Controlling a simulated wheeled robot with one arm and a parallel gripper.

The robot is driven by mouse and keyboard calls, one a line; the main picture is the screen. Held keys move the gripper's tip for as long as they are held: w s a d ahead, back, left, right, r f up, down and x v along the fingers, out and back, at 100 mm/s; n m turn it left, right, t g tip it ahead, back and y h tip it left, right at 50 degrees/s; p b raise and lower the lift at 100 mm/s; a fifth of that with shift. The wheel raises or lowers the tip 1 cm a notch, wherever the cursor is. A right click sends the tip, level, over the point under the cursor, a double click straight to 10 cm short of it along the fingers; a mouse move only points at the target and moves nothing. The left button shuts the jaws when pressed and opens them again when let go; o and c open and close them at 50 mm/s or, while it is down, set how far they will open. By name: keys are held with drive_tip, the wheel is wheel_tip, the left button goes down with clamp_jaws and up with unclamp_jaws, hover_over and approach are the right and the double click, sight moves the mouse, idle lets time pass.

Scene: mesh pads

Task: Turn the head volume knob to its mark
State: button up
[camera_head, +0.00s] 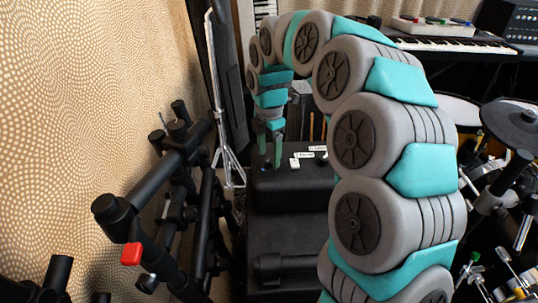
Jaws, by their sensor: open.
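My gripper (270,156) hangs fingers-down over the left part of the top of a black box-like unit (292,188). Its two greenish fingers are apart, with nothing visible held between them. A small white piece (294,162) sits on the top of the unit, just right of the fingers. White labels (304,155) lie beside it, too small to read surely. I cannot tell which small part is the head volume knob, nor see its mark; the fingers may hide it. Whether the fingertips touch anything is unclear.
A white stand (225,150) is left of the unit. A keyboard (455,44) and drum pads (513,122) are at the right. My arm arches across the middle.

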drive_tip(key=shift+f, duration=0.7)
drive_tip(key=shift+c, duration=0.2)
clamp_jaws()
